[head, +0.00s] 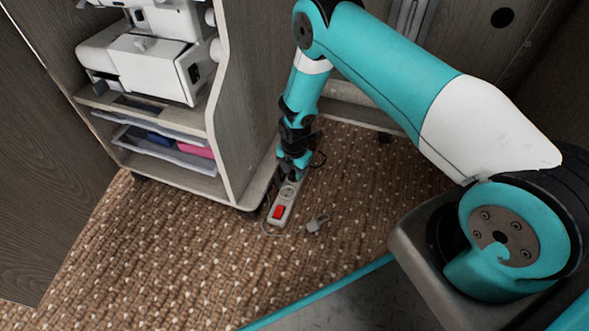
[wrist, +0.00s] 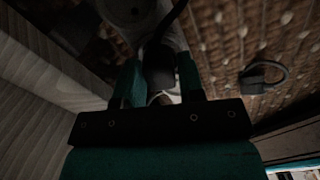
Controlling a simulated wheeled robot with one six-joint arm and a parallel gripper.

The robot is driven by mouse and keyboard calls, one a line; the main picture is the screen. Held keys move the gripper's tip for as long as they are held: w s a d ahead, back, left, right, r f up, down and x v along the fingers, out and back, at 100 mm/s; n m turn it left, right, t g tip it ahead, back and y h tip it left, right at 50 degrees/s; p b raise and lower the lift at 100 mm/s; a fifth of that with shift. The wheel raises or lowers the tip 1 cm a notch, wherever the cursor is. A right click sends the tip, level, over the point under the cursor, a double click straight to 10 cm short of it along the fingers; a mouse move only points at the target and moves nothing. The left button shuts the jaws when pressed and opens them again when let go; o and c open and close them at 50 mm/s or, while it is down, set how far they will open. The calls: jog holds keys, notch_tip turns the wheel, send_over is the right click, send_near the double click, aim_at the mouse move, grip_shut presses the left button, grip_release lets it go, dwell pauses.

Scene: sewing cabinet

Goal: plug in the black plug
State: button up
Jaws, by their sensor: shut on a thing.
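The black plug (wrist: 158,72) is between the two teal fingers of my gripper (wrist: 158,84) in the wrist view, with its black cord running up the picture. My gripper (head: 291,172) is shut on it and points down at the far end of the power strip (head: 283,205) in the head view. The strip is light grey with a red switch at its near end. Part of it, with a round socket, shows in the wrist view (wrist: 150,30). The gripper hides the contact, so I cannot tell whether the plug's pins are in a socket.
A grey plug (head: 316,223) lies on the woven carpet (head: 200,260) right of the strip; it also shows in the wrist view (wrist: 255,80). The cabinet (head: 245,120) with sewing machines (head: 150,65) stands close on the left. Carpet in front is clear.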

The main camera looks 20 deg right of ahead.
jog(key=shift+f, duration=0.45)
jog(key=o, duration=1.6)
jog(key=shift+w+a, duration=0.1)
jog(key=shift+w, duration=0.05)
jog(key=shift+r, duration=0.2)
notch_tip(320, 180, up, 12)
jog(key=p, duration=0.6)
jog(key=shift+s+f, duration=0.2)
jog(key=shift+s, duration=0.05)
jog(key=shift+s, duration=0.1)
